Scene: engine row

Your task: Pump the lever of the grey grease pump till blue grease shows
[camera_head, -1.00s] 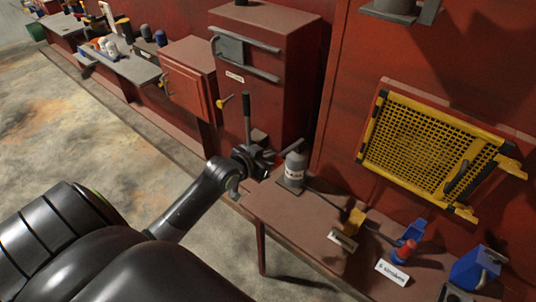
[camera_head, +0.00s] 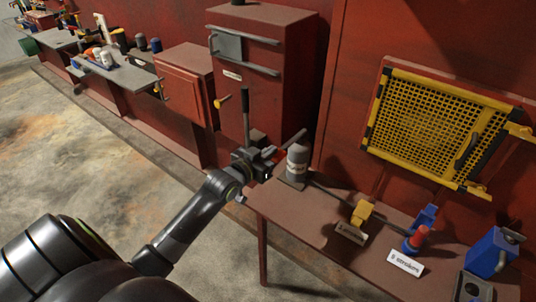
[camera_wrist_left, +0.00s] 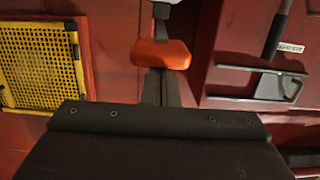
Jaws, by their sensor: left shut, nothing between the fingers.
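The grey grease pump (camera_head: 297,165) stands upright at the left end of the brown bench (camera_head: 320,214) in the head view. My left gripper (camera_head: 268,155) is shut and empty just left of the pump. In the left wrist view an orange grip (camera_wrist_left: 160,54) lies right at the dark fingers (camera_wrist_left: 160,88); I cannot tell whether they touch. A red-capped blue fitting (camera_head: 416,240) stands behind a "5 strokes" card (camera_head: 405,263). I see no clear blue grease.
A yellow block (camera_head: 361,212) and a blue can (camera_head: 492,252) stand further right on the bench. A red cabinet (camera_head: 265,80) with bar handles rises behind my gripper. A dark upright rod (camera_head: 246,105) shows before it. A yellow mesh panel (camera_head: 440,125) hangs on the wall.

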